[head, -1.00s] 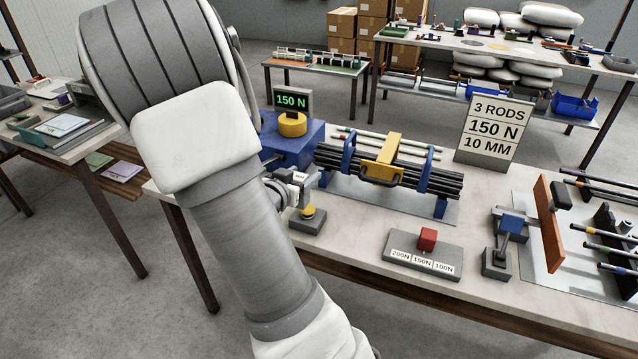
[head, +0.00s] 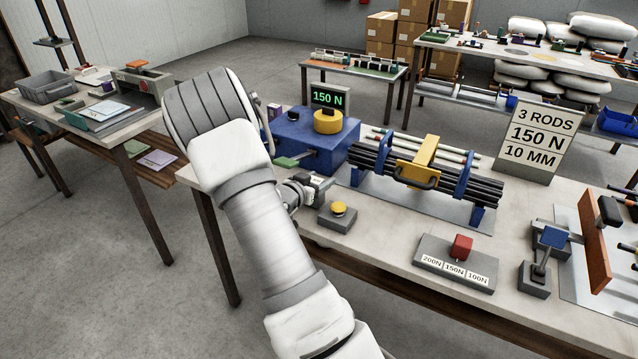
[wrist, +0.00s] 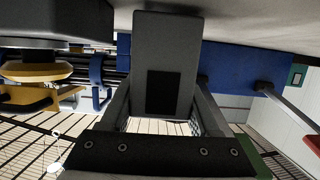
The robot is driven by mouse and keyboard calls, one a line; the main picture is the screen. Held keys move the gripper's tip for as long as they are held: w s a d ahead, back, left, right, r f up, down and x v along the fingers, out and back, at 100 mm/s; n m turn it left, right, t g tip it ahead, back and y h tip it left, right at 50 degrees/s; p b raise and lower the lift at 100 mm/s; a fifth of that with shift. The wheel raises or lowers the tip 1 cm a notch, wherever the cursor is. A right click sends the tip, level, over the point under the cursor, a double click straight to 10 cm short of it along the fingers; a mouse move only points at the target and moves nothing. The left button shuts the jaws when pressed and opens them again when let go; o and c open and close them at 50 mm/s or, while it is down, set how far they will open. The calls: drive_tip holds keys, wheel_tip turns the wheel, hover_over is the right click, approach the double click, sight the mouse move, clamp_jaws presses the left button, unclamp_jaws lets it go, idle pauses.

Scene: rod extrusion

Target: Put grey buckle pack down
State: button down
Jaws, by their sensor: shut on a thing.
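My gripper (wrist: 163,112) is shut on the grey buckle pack (wrist: 165,45), a plain grey block with a dark rectangular patch, held between the two fingers in the wrist view. In the head view my gripper (head: 306,188) is at the table's near edge, in front of the blue machine (head: 300,140) and left of the yellow button. My arm partly covers it there, and I cannot make out the pack clearly. In the wrist view the pack's far end meets the pale tabletop (wrist: 255,16); I cannot tell whether they touch.
The yellow button (head: 339,209) on its grey base stands close to the right of my gripper. The bundle of black rods (head: 455,185) with a yellow clamp lies behind it. A red block (head: 461,246) sits on a labelled grey stand. Bare tabletop (head: 395,235) lies between them.

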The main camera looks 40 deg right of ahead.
drive_tip(key=shift+f, duration=0.1)
drive_tip(key=shift+f, duration=0.15)
drive_tip(key=shift+c, duration=0.6)
unclamp_jaws()
